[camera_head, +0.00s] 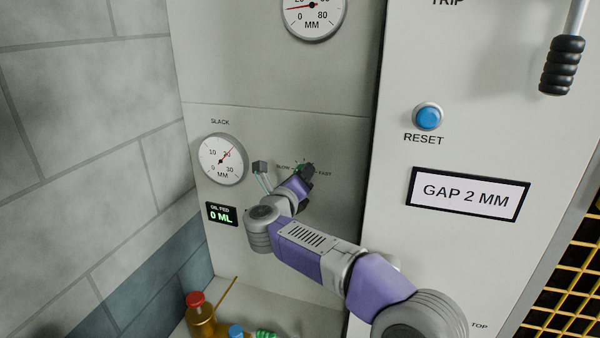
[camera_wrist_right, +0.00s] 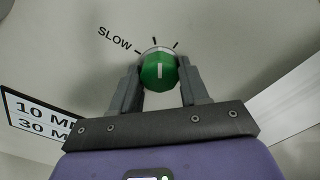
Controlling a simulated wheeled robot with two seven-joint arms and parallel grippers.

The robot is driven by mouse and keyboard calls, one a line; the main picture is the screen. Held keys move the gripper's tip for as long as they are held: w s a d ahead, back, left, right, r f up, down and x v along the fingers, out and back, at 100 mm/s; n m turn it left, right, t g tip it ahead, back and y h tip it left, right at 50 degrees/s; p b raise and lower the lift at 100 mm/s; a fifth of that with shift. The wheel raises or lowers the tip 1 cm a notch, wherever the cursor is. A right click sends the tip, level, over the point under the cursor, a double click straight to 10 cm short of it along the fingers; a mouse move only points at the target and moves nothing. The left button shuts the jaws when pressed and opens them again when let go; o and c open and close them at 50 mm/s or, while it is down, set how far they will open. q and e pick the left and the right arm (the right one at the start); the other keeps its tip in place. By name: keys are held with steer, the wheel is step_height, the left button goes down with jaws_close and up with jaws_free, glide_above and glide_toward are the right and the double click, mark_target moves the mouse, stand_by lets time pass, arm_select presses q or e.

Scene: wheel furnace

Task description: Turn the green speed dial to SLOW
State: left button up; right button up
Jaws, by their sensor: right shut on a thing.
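The green speed dial (camera_wrist_right: 158,74) is a round knob with a white pointer line, on the grey panel. In the right wrist view the pointer line is close to upright and aims near the middle tick, not at the SLOW label (camera_wrist_right: 114,38) on the left. My right gripper (camera_wrist_right: 158,70) is shut on the dial, one finger on each side. In the head view my right gripper (camera_head: 305,175) covers most of the dial (camera_head: 297,168), between SLOW and FAST. My left gripper is not in view.
A SLACK gauge (camera_head: 222,160) and an oil display (camera_head: 221,214) reading 0 ML are left of the dial. A blue RESET button (camera_head: 428,116) is on the right panel. Bottles (camera_head: 200,318) stand below.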

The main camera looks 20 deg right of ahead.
steer(key=shift+r+n+p, duration=0.1)
steer(key=shift+n+p, duration=3.35)
steer(key=shift+n, duration=2.15)
steer(key=o, duration=1)
steer(key=shift+o, duration=0.2)
steer(key=b+v, duration=0.1)
steer(key=v, duration=0.6)
steer(key=shift+s+a+b, duration=0.15)
steer(key=shift+s+b, duration=0.1)
steer(key=shift+b, duration=0.1)
